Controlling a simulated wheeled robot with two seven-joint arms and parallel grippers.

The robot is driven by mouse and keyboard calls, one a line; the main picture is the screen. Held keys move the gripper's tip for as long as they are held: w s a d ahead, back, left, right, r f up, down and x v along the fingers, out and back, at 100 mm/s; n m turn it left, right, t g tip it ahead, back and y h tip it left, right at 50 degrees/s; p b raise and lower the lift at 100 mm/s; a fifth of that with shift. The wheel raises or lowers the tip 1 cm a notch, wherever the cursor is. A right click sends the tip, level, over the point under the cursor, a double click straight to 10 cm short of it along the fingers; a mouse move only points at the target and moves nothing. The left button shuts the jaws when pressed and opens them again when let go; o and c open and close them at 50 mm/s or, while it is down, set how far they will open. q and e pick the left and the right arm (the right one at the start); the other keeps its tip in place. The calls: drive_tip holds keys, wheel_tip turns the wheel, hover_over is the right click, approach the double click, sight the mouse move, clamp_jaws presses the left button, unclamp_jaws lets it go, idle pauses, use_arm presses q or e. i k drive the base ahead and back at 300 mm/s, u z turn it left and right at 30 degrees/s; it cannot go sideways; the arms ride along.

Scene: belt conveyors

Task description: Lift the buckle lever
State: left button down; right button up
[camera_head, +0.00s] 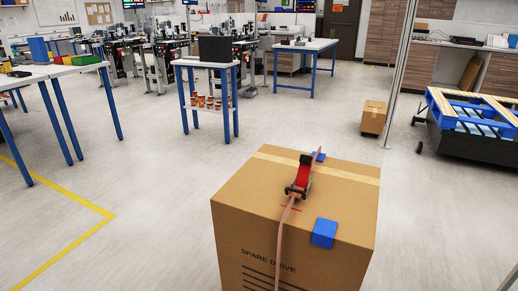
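A large cardboard box (245,208) marked "SPARE DRIVE" stands in front of me, in the lower middle of the head view. A pinkish-red strap (281,240) runs over its top and down its front face. The buckle (298,190) sits on the strap on top of the box. Its red lever (303,175) has a black end (306,159) at the far side; its exact angle is hard to tell. Neither of my grippers shows in this view.
Blue pieces (323,234) sit on the box's near top edge and far edge. A smaller carton (373,117) stands on the floor behind. Tables with blue legs (205,62) stand at the back and left. A blue pallet (470,115) is at right. Floor around the box is clear.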

sight(306, 161)
drive_tip(key=u, duration=0.75)
drive_tip(key=i, duration=0.9)
drive_tip(key=z, duration=1.6)
